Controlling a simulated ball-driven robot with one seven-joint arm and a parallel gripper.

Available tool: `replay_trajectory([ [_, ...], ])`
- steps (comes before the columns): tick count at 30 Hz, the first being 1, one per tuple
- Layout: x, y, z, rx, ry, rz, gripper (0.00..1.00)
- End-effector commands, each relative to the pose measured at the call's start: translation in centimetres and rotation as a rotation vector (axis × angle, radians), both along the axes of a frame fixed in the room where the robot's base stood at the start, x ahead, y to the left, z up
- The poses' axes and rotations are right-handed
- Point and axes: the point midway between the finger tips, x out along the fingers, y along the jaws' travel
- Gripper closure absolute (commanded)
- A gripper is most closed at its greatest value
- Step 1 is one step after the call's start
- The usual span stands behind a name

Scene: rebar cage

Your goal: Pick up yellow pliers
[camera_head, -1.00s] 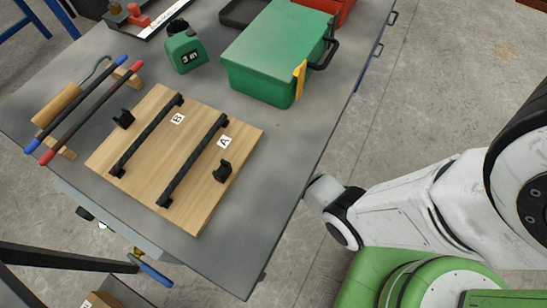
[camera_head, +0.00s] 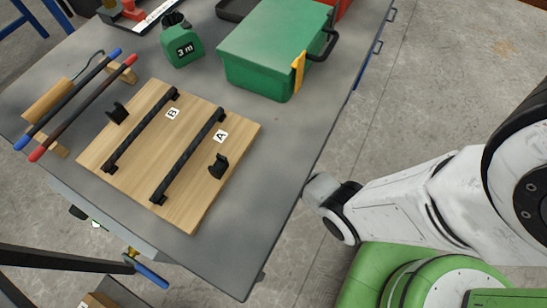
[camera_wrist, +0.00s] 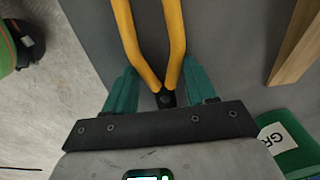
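The yellow pliers show in the wrist view as two long yellow handles (camera_wrist: 148,45) with a dark pivot (camera_wrist: 166,98) near my palm. Their jaws are hidden under my gripper. My gripper (camera_wrist: 160,65) has two teal fingers, spread apart, one on each side of the pliers. I cannot tell whether the fingers touch the handles. In the head view I see my white arm at the right, but my gripper is out of sight, and I cannot make out the yellow pliers for certain.
The grey table (camera_head: 235,240) holds a wooden board (camera_head: 185,215) with two black bars, a green toolbox (camera_head: 265,50) with a yellow strip, and a green tape measure (camera_head: 182,45). A blue-handled tool (camera_head: 150,272) shows lower left. In the wrist view, a labelled green object (camera_wrist: 290,135) and wood (camera_wrist: 300,45) lie right.

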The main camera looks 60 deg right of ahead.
Motion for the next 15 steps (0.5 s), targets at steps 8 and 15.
replay_trajectory([
  [8, -0.02, 0.01, 0.0, 0.0, 0.0, 0.0, 0.71],
  [15, 0.01, -0.01, 0.03, 0.0, 0.0, 0.0, 0.89],
])
